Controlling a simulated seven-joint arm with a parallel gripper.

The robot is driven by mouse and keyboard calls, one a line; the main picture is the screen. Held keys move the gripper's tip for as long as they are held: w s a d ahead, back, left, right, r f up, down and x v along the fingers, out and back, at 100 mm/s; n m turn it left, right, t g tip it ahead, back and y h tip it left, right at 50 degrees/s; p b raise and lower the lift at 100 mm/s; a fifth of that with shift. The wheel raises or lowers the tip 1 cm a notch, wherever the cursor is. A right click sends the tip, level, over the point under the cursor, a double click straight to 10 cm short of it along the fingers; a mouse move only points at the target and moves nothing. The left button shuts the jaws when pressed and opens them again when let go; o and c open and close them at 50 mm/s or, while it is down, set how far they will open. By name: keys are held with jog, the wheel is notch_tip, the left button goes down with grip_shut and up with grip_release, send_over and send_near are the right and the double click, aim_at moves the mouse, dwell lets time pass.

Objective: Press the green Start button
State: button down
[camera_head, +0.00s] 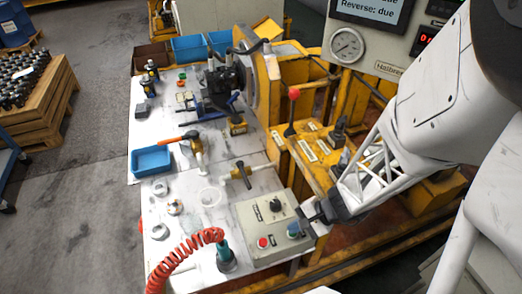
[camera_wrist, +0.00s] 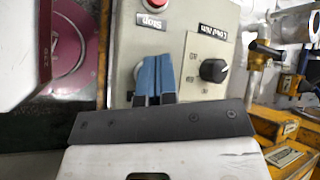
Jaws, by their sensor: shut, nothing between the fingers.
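The grey control box (camera_head: 258,225) sits at the front right corner of the workbench, and its panel (camera_wrist: 205,50) fills the middle of the wrist view. It carries a red Stop button (camera_head: 262,242), also at the top of the wrist view (camera_wrist: 153,4), and a black knob (camera_head: 275,204). The green Start button shows in neither view; I cannot tell whether my fingers cover it. My gripper (camera_head: 293,230) is shut and empty, its blue fingertips together over the panel's right side. In the wrist view the fingertips (camera_wrist: 155,62) lie below the Stop label. I cannot tell whether they touch the panel.
A coiled red hose (camera_head: 185,252) with a teal end (camera_head: 226,258) stands left of the box. A lever with a red knob (camera_head: 293,94) rises behind it. A blue tray (camera_head: 151,160), tools and small parts lie on the bench (camera_head: 221,153).

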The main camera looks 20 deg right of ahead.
jog(key=shift+f, duration=0.75)
dwell(1.1)
jog(key=shift+r, duration=0.75)
jog(key=shift+r, duration=0.1)
dwell(0.4)
jog(key=shift+r, duration=2.45)
jog(key=a+r+n+h, duration=0.2)
jog(key=r+n+h, duration=0.2)
jog(key=r, duration=0.9)
jog(key=a+r+n+h, duration=0.3)
jog(key=r+n+h, duration=0.2)
jog(key=r+n, duration=0.3)
notch_tip(320, 180, up, 5)
jog(key=shift+a+f, duration=0.1)
jog(key=shift+a, duration=0.05)
